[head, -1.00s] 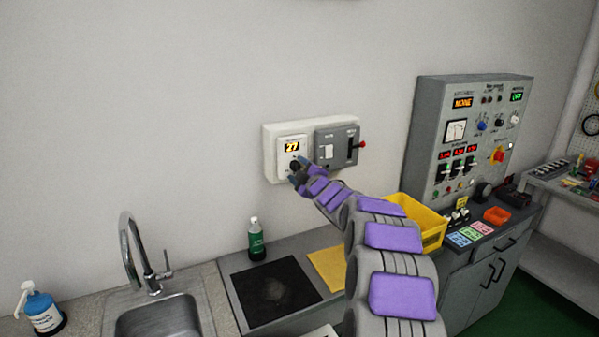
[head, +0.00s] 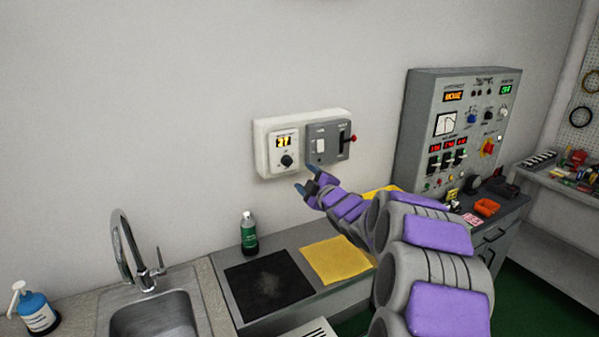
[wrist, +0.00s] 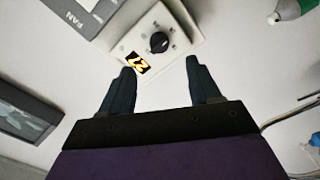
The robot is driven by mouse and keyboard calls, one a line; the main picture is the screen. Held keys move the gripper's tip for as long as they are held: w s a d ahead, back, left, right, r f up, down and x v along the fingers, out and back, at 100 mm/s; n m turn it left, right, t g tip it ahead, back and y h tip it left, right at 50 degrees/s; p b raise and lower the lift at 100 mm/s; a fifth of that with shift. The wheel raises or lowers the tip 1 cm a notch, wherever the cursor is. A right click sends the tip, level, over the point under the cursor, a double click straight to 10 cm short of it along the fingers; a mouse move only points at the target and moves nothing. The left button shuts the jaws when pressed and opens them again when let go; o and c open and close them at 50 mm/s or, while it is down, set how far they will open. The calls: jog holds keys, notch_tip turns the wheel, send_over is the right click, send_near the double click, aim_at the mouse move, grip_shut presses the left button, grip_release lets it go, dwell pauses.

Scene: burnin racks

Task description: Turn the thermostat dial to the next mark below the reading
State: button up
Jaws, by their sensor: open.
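The thermostat (head: 273,153) is a white wall unit with a lit yellow display (head: 284,141) that appears to read 27. Its black round dial (head: 287,161) sits below the display and is unobstructed. In the wrist view the dial (wrist: 159,42) carries a white pointer line and has small marks around it; the display (wrist: 137,63) shows rotated. My gripper (head: 305,179) is open and empty, below and to the right of the dial, apart from it. In the wrist view the fingers (wrist: 162,85) are spread, with the dial beyond their tips.
A grey switch panel (head: 327,158) with a red-knobbed lever (head: 353,138) adjoins the thermostat. Below are a green bottle (head: 249,233), black mat (head: 270,285), yellow cloth (head: 335,260) and sink (head: 155,312). A control cabinet (head: 420,130) stands right.

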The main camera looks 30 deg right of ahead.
jog(key=s, duration=0.7)
jog(key=shift+p, duration=0.4)
jog(key=shift+d, duration=0.1)
jog(key=shift+f, duration=0.1)
jog(key=s+a+f+m+g+h, duration=0.2)
jog(key=s+a+f+m+g, duration=0.25)
jog(key=s, duration=0.35)
jog(key=s+a+f+m+g+h, duration=0.1)
jog(key=s+a+f+m+g, duration=0.4)
jog(key=s, duration=0.4)
jog(key=s+a+f+m+g+y, duration=0.1)
jog(key=s+a+g, duration=0.4)
jog(key=s, duration=0.9)
jog(key=s+a+m+g+y, duration=0.1)
jog(key=s+a+m+g, duration=0.1)
jog(key=s+a+g, duration=0.3)
jog(key=s+a, duration=0.4)
jog(key=s, duration=0.5)
jog(key=shift+s+a+f, duration=0.2)
jog(key=shift+s+f, duration=0.15)
jog(key=shift+s, duration=0.05)
